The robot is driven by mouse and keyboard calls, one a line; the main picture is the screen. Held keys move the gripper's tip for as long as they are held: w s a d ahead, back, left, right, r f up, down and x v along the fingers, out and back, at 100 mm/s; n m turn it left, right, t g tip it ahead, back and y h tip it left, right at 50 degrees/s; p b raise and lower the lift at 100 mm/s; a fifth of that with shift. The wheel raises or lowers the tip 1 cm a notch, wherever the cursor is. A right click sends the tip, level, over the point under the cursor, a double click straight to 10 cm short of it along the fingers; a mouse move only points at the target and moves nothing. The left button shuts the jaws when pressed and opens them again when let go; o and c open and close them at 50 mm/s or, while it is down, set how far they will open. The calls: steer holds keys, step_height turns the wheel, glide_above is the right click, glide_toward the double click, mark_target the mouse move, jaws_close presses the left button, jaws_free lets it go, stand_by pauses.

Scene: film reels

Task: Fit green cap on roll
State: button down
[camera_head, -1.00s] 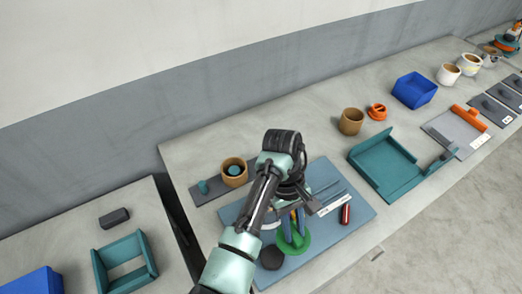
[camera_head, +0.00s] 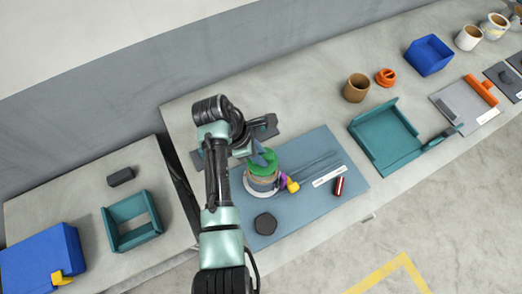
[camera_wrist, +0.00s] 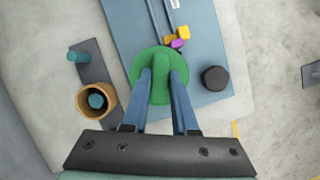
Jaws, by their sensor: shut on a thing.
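The green cap (camera_head: 264,160) is a flat disc with a raised grip. It also shows in the wrist view (camera_wrist: 159,54). My gripper (camera_wrist: 160,76) has its two blue fingers shut on the cap's grip; in the head view, my gripper (camera_head: 259,154) is partly hidden by my arm. The roll (camera_head: 262,184), a tan and pale cylinder, stands upright on the blue mat (camera_head: 316,158). The cap is right over the roll's top; I cannot tell whether it is seated or just above. In the wrist view the cap hides the roll.
A dark hexagonal piece (camera_head: 265,223) lies in front of the roll. Yellow and purple pieces (camera_head: 290,184) are close at its right. A red cylinder (camera_head: 339,186) lies by a white label. In the wrist view a tan cup (camera_wrist: 96,101) stands on a grey strip.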

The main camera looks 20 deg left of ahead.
steer(key=shift+f+b, duration=2)
steer(key=shift+f, duration=0.2)
steer(key=shift+w+r+p, duration=0.1)
steer(key=shift+p, duration=0.65)
steer(key=shift+f+b, duration=0.35)
steer(key=shift+f, duration=0.3)
steer(key=c, duration=1)
jaws_free()
steer(key=p+v, duration=1)
steer(key=v, duration=0.1)
steer(key=shift+a, duration=0.1)
